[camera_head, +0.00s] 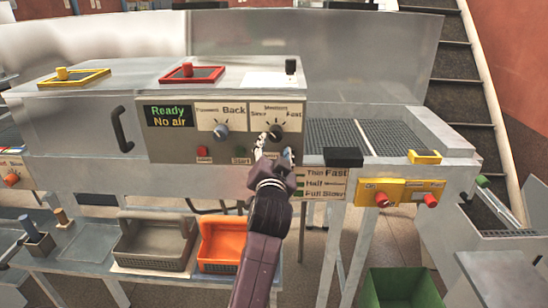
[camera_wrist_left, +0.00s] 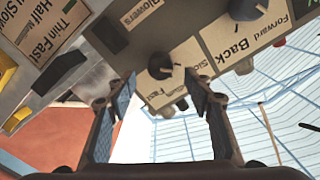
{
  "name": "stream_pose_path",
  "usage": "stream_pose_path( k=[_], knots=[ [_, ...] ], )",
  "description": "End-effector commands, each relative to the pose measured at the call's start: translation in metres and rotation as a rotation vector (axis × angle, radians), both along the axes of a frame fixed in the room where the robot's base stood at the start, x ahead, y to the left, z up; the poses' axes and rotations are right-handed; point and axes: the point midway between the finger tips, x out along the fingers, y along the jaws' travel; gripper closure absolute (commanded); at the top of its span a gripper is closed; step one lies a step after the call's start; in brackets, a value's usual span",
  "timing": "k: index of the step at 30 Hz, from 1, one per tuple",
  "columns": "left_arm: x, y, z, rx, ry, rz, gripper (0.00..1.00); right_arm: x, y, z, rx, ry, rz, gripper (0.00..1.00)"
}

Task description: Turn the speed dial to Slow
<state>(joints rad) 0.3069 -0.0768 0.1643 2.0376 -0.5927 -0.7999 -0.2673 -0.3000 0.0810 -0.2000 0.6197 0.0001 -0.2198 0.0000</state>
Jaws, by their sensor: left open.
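The speed dial (camera_head: 275,133) is a dark round knob on the front control panel, below a label reading Slow, Medium and Fast. I cannot tell exactly which word it points to. In the left wrist view the black knob (camera_wrist_left: 160,66) sits on its pale label, which is partly hidden. My left gripper (camera_head: 274,150) is open just in front of and below the dial. In the wrist view the open fingers (camera_wrist_left: 161,76) stand either side of the knob's line; I cannot tell whether they touch it. My right gripper is not in view.
A Forward/Back dial (camera_head: 221,132) sits left of the speed dial, beside a display (camera_head: 168,115) reading "Ready No air". A red button (camera_head: 203,151) and a green button (camera_head: 240,152) lie below. A black block (camera_head: 343,156) juts out at the right.

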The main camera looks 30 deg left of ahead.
Motion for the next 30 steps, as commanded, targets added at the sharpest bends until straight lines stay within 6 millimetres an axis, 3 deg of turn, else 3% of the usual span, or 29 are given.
stream_pose_path(
  k=[3,10,30],
  knots=[
    [-0.020,-0.013,-0.001,-0.004,0.001,-0.001,0.53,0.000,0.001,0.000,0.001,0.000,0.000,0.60],
    [-0.042,-0.026,-0.001,-0.002,0.001,-0.001,0.53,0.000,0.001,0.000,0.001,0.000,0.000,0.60],
    [-0.042,-0.030,-0.007,-0.002,0.011,-0.007,0.53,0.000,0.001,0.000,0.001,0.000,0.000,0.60]
  ],
)
